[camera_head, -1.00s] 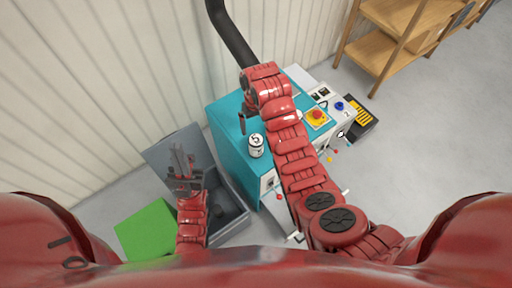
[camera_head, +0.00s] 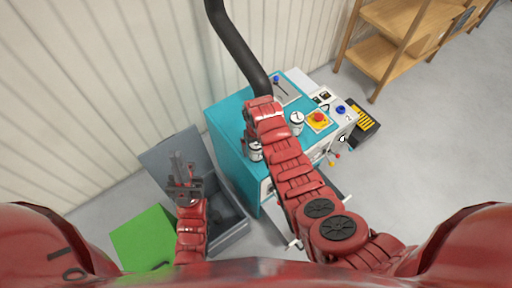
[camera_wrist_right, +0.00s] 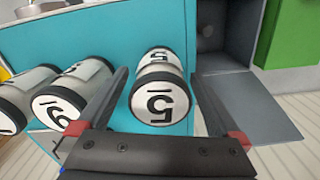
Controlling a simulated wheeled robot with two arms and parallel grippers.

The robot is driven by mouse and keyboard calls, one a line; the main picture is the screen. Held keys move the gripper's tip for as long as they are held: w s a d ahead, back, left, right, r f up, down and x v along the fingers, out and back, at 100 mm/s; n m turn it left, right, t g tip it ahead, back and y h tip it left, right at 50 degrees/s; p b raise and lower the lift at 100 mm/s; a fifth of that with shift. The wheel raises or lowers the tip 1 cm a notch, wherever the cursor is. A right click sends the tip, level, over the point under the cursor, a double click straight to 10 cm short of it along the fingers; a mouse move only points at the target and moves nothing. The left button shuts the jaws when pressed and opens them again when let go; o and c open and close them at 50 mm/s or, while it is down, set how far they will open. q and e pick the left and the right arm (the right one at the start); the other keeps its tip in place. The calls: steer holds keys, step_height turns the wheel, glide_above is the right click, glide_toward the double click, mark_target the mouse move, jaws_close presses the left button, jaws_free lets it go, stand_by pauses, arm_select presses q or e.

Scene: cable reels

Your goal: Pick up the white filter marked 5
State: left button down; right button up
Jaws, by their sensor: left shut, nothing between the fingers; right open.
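The white filter marked 5 (camera_wrist_right: 158,88), with black rims, stands between the spread fingers of my right gripper (camera_wrist_right: 158,76) in the right wrist view. No clear contact with either finger shows. In the head view the filter (camera_head: 255,153) is on the teal machine's near left part, its upper part hidden by my right gripper. My right gripper is open. My left gripper (camera_head: 181,170) is shut and empty, over the grey open box to the left of the machine.
The teal machine (camera_head: 228,150) carries another filter marked 7 (camera_head: 297,122) and a red button (camera_head: 319,118). Beside filter 5 in the wrist view are a filter marked 6 or 9 (camera_wrist_right: 60,108) and another filter (camera_wrist_right: 22,98). A grey box (camera_head: 165,152) and green panel (camera_head: 140,237) are left.

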steer(key=shift+f, duration=0.85)
steer(key=c, duration=1.4)
